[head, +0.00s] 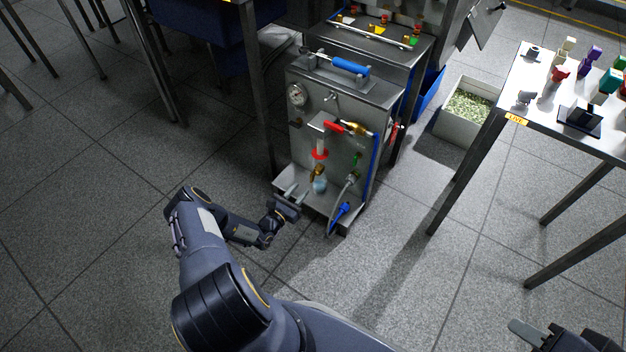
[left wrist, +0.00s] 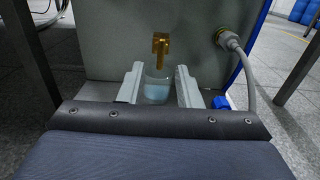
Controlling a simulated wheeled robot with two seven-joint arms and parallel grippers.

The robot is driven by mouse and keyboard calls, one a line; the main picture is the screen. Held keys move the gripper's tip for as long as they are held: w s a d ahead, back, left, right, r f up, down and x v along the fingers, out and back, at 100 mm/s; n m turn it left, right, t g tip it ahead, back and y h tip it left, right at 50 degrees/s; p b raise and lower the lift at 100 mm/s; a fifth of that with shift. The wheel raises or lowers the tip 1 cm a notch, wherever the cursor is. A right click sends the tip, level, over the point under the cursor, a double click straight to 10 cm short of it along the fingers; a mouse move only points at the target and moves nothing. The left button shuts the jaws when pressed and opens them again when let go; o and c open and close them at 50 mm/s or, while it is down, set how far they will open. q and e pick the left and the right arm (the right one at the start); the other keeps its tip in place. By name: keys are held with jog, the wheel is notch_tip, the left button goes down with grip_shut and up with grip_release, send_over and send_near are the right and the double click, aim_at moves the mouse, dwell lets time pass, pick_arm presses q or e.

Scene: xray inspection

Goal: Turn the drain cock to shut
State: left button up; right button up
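The brass drain cock (head: 316,174) sticks out low on the front of the grey metal cabinet (head: 311,108). It also shows in the left wrist view (left wrist: 160,44), straight ahead, with a brass part hanging down. A clear jar with pale blue liquid (head: 320,186) stands below it on the cabinet's tray. My left gripper (head: 291,191) is in front of the cabinet, left of the cock. In the left wrist view its two fingers are spread apart, with the jar (left wrist: 157,88) seen between them and the cock above; nothing is gripped. My right gripper (head: 545,335) shows partly at bottom right.
The cabinet front also bears a gauge (head: 297,95), a red lever (head: 335,127), a red ring (head: 319,154) and a grey hose (head: 347,190) right of the cock. A table (head: 527,104) with small coloured objects stands at right. The floor before the cabinet is clear.

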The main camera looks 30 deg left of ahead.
aim_at(313, 177)
pick_arm(q)
jog(key=w+b, duration=0.2)
jog(key=w, duration=0.4)
jog(key=shift+w+d, duration=0.3)
jog(key=shift+r, duration=0.1)
grip_shut()
